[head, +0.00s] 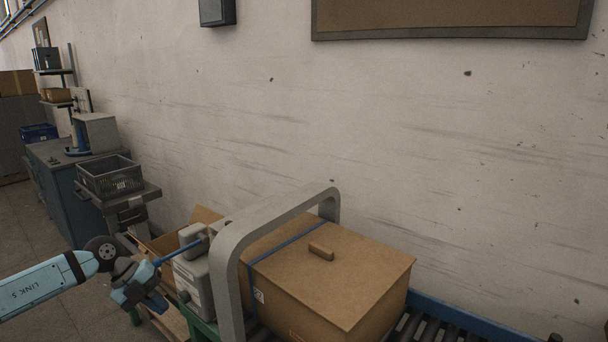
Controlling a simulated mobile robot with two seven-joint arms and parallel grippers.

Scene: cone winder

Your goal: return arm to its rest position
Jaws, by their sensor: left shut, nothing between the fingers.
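My left arm (50,285) comes in from the left edge, light blue with a dark joint. Its left gripper (156,302) is at the lower left, shut and empty, pointing down and to the right. It is beside a grey machine box (193,285) with a blue rod (180,250) on it; I cannot tell whether they touch. My right gripper is out of view.
A grey arch (228,270) stands over a strapped cardboard box (330,268) on a roller conveyor (425,328). Behind my left arm are a grey crate (108,178) on a stand and a blue cabinet (62,200). Floor shows at far left.

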